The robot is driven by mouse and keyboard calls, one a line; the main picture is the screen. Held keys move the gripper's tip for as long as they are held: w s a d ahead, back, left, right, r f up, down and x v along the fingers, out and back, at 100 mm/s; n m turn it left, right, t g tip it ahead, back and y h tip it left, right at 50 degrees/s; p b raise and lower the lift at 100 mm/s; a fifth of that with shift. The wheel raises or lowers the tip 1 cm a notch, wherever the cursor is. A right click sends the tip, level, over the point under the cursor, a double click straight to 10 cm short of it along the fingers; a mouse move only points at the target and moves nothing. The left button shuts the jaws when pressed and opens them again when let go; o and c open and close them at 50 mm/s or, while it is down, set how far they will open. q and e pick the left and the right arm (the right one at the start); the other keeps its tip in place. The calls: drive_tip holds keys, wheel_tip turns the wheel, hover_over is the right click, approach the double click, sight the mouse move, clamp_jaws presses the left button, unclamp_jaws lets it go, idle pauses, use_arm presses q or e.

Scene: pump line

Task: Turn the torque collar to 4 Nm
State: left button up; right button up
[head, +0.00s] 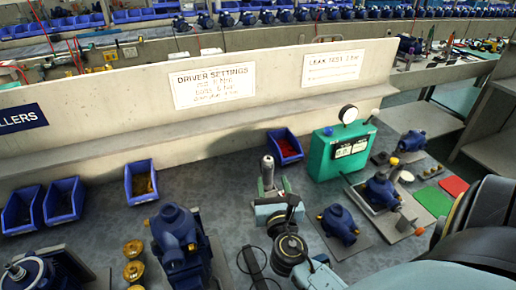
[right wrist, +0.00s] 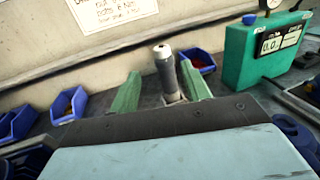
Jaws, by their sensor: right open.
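The torque driver (head: 268,172) stands upright on the bench, a grey cylinder with a dark upper part and a pale top. It also shows in the right wrist view (right wrist: 165,68), where its lower end is hidden behind my gripper. The torque collar cannot be told apart clearly, and no setting on it is readable. My right gripper (head: 273,186) is open, with its green fingers on either side of the driver in the right wrist view (right wrist: 160,78). Gaps show beside the driver; I see no grip on it. My left gripper is not in view.
A green test box (head: 340,152) with a gauge stands right of the driver. A blue bin (head: 285,147) is close behind it. Blue pumps (head: 178,240) (head: 338,222) stand on either side. A wall with a driver-settings sign (head: 212,84) rises behind.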

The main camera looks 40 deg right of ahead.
sight(268, 157)
drive_tip(key=x, duration=0.6)
drive_tip(key=shift+d+r, duration=0.15)
drive_tip(key=x, duration=0.5)
drive_tip(key=shift+w+d, duration=0.1)
drive_tip(key=shift+w, duration=0.05)
drive_tip(key=shift+w+d, duration=0.25)
drive_tip(key=shift+w, duration=0.15)
drive_tip(key=c, duration=1)
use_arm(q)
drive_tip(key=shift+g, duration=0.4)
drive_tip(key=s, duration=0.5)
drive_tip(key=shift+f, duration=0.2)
use_arm(e)
drive_tip(key=shift+m+h, duration=0.3)
